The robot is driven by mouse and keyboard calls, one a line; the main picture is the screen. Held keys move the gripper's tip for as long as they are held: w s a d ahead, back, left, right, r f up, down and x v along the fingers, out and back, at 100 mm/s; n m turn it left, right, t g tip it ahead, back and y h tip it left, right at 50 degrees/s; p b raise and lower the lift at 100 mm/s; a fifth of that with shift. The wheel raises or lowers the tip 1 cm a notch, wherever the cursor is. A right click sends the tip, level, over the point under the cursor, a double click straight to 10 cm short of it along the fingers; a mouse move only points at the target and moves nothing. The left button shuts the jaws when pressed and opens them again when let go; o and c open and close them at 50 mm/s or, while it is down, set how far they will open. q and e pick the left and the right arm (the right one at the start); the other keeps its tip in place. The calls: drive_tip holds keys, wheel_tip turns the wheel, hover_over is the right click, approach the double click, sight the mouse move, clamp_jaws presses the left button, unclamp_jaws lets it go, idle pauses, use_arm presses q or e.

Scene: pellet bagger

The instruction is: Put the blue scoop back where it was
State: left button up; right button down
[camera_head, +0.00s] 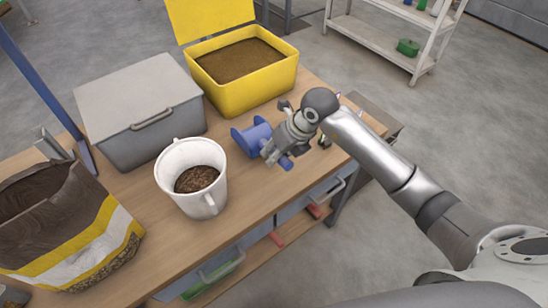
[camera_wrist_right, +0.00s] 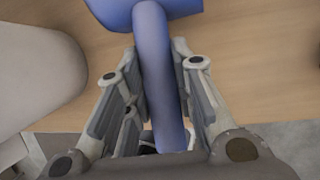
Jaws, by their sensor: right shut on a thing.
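The blue scoop (camera_head: 257,137) is at the middle of the workbench, between the white bucket and the yellow bin. Its handle (camera_wrist_right: 157,80) runs between the two fingers of my right gripper in the right wrist view. My right gripper (camera_head: 274,154) is shut on this handle, with the scoop's wide head beyond the fingertips. The scoop is at or just above the wooden top; I cannot tell whether it touches. My left gripper is not in view.
A white bucket (camera_head: 213,200) with brown pellets stands left of the scoop. Behind are a grey lidded box (camera_head: 140,90) and an open yellow bin (camera_head: 262,96) of pellets. An open bag (camera_head: 75,240) stands at the left. Bare bench (camera_head: 244,190) lies in front.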

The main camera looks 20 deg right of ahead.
wheel_tip(320, 180, down, 3)
drive_tip(key=c, duration=1.2)
unclamp_jaws()
drive_tip(key=shift+c, duration=0.2)
drive_tip(key=shift+r, duration=0.1)
drive_tip(key=v, duration=1.2)
drive_tip(key=shift+b, duration=0.3)
